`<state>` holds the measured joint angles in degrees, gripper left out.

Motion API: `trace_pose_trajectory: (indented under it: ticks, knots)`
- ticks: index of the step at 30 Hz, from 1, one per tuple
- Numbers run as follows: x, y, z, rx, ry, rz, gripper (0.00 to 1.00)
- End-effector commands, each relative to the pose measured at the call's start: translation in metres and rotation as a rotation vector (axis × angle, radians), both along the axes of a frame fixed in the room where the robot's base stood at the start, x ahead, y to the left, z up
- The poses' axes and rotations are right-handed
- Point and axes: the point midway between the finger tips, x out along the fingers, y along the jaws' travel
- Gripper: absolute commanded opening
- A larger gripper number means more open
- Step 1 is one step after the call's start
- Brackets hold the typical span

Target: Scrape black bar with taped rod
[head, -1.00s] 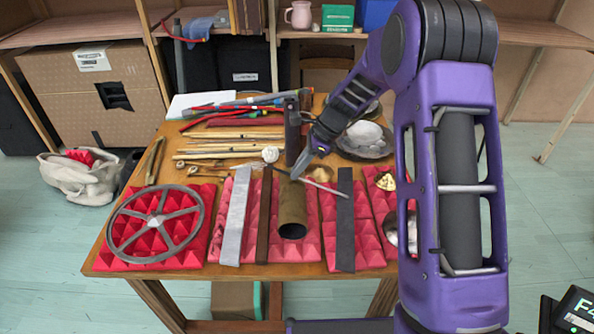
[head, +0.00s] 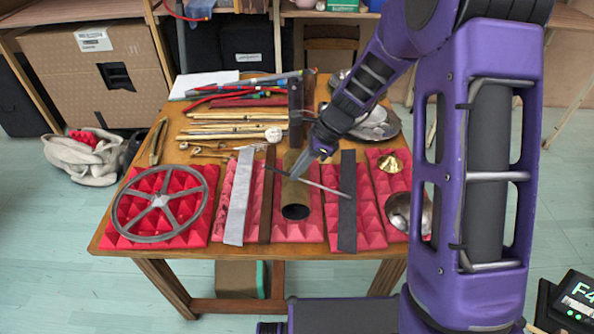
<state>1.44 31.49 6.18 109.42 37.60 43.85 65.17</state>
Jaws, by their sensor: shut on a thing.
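The black bar (head: 347,222) lies lengthwise on a red foam pad at the right of the table's front row. My gripper (head: 303,169) is above the table, over the far end of a brown tube. It is shut on the taped rod (head: 322,187), a thin rod, dark at its left end and light metal at its right. The rod slants right and toward the front, and its right tip overlaps the middle of the black bar. I cannot tell whether the tip touches it.
The brown tube (head: 296,202), a dark brown bar (head: 267,205), a light grey bar (head: 238,206) and a spoked wheel (head: 160,201) lie on red foam to the left. A small brass bell (head: 391,163) and a metal bowl (head: 398,212) are to the right. Sticks and mallets lie behind.

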Motion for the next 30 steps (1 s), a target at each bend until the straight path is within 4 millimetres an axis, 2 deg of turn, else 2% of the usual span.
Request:
trace_pose_trajectory:
  ticks: [9, 12, 16, 20, 30]
  knots:
    - [0.052, -0.007, 0.001, -0.001, -0.001, 0.0, 0.0]
    - [0.065, -0.009, 0.0, 0.0, 0.0, 0.0, 0.0]
    - [0.073, -0.009, -0.001, 0.0, 0.0, 0.0, 0.0]
    - [0.067, -0.009, -0.001, 0.0, 0.0, 0.0, 0.0]
    - [0.012, -0.001, -0.003, 0.001, 0.001, 0.0, 0.0]
